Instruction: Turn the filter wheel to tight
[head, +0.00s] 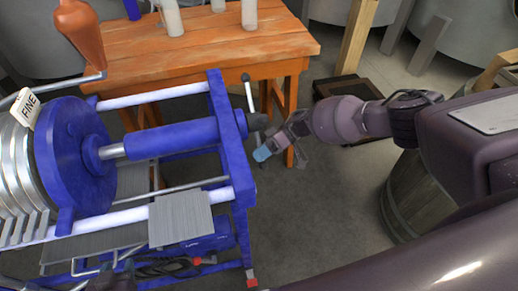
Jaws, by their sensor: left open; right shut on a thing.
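The filter press has a blue end frame (232,130) and a blue screw cylinder (172,138). Its wheel (249,98) is at the outer right side of that frame, seen nearly edge-on; a thin bar with a dark knob points up from its dark hub. My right gripper (268,146) is at the wheel, just right of the frame, and shut on a part of it that the fingers mostly hide. A light blue fingertip shows. My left gripper (112,277) is low at the left, under the press, partly cut off by the bottom edge; it is open. No tight mark is readable.
A sign reading FINE (24,107) stands on the silver plates at the left. An orange wooden table (200,50) with bottles is behind the press. A barrel (415,200) stands below my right arm. Grey floor (320,220) is clear right of the press.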

